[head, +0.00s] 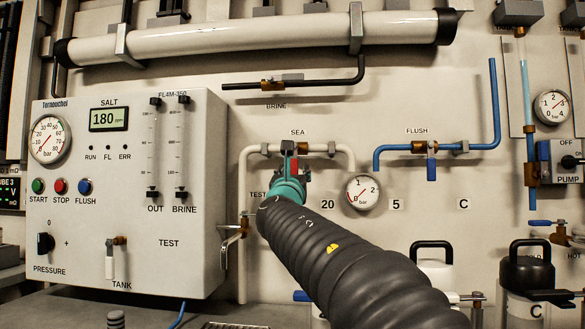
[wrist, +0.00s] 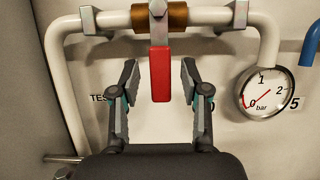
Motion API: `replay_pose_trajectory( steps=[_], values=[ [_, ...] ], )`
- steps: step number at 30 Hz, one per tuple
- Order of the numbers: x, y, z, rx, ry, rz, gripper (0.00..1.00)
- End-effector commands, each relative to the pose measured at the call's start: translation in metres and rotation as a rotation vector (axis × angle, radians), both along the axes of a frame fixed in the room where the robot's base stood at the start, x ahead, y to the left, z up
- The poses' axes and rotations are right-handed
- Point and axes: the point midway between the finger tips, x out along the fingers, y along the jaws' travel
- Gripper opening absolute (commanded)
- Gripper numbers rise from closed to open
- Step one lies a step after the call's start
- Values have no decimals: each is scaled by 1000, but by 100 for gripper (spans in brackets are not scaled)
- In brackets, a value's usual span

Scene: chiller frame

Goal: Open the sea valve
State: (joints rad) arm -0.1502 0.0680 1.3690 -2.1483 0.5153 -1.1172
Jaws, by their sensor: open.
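The sea valve has a brass body (wrist: 172,16) on a white horizontal pipe, below the SEA label in the head view. Its red lever (wrist: 160,75) hangs straight down, crosswise to the pipe. A bit of the red lever (head: 294,166) shows in the head view, mostly hidden by my gripper. My gripper (wrist: 159,70) is open, with one finger on each side of the lever and a visible gap on both sides. In the head view my gripper (head: 290,172) is at the valve, at the end of my dark arm.
A pressure gauge (head: 362,191) sits close to the right of the valve, reading near 0. The white panel (head: 130,190) juts out at the left. A flush valve with a blue lever (head: 432,170) is further right. A grey lever (head: 232,238) is below left.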

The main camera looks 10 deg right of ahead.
Motion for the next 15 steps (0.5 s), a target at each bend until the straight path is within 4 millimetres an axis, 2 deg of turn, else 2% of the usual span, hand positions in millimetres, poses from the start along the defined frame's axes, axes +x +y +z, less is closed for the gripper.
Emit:
replay_pose_trajectory(
  steps=[5, 13, 15],
  values=[
    [8, -4, 4, 0, 0, -1, 46],
    [9, -4, 3, 0, 0, 0, 46],
    [9, -4, 3, 0, 0, 0, 28]
  ],
)
